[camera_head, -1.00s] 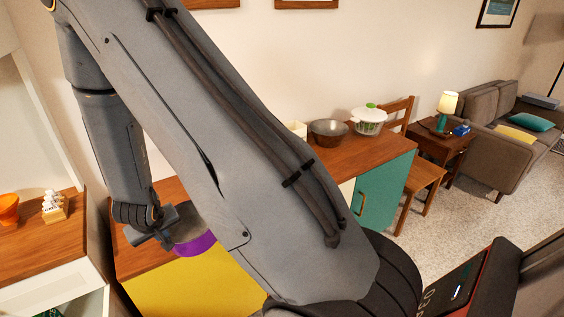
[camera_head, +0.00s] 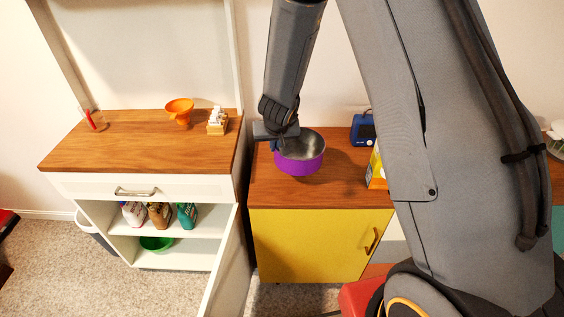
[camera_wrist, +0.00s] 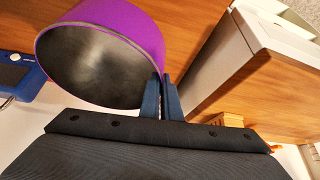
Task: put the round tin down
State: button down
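The round tin (camera_head: 299,162) is purple outside and bare grey metal inside, open at the top. In the head view it is over the wooden top of the yellow-fronted cabinet (camera_head: 268,198), near its left end; I cannot tell if its base touches the wood. My gripper (camera_head: 279,143) is at the tin's left rim. In the wrist view the blue fingers of my gripper (camera_wrist: 167,97) are close together on the wall of the tin (camera_wrist: 98,58), whose empty inside shows.
A white hutch (camera_head: 90,187) with a wooden top stands left, its door (camera_head: 230,268) open. On it are an orange funnel (camera_head: 180,111) and a small wooden rack (camera_head: 217,122). A blue device (camera_head: 363,130) and a yellow box (camera_head: 376,168) stand right of the tin. Bare wood lies before it.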

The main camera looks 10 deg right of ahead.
aim_at(276, 158)
notch_tip(276, 158, down, 6)
jog(key=shift+f+b, duration=0.25)
jog(key=shift+b, duration=0.3)
jog(key=c, duration=2)
grip_release()
jog(key=shift+s+r, duration=0.1)
jog(key=shift+r, duration=0.05)
jog(key=s+d+r+g+y+p, duration=0.1)
jog(key=s+d+r, duration=0.1)
jog(key=s+r, duration=1.2)
jog(key=s+d+r, duration=0.2)
jog(key=s, duration=0.1)
jog(key=s+d+r+g, duration=0.1)
jog(key=s+d+r, duration=0.1)
jog(key=s, duration=0.2)
jog(key=s+d+r+g, duration=0.1)
jog(key=s+d+r, duration=0.1)
jog(key=s, duration=0.2)
jog(key=shift+s+r+n+h, duration=0.2)
jog(key=shift+n+h, duration=0.1)
jog(key=shift+n, duration=0.1)
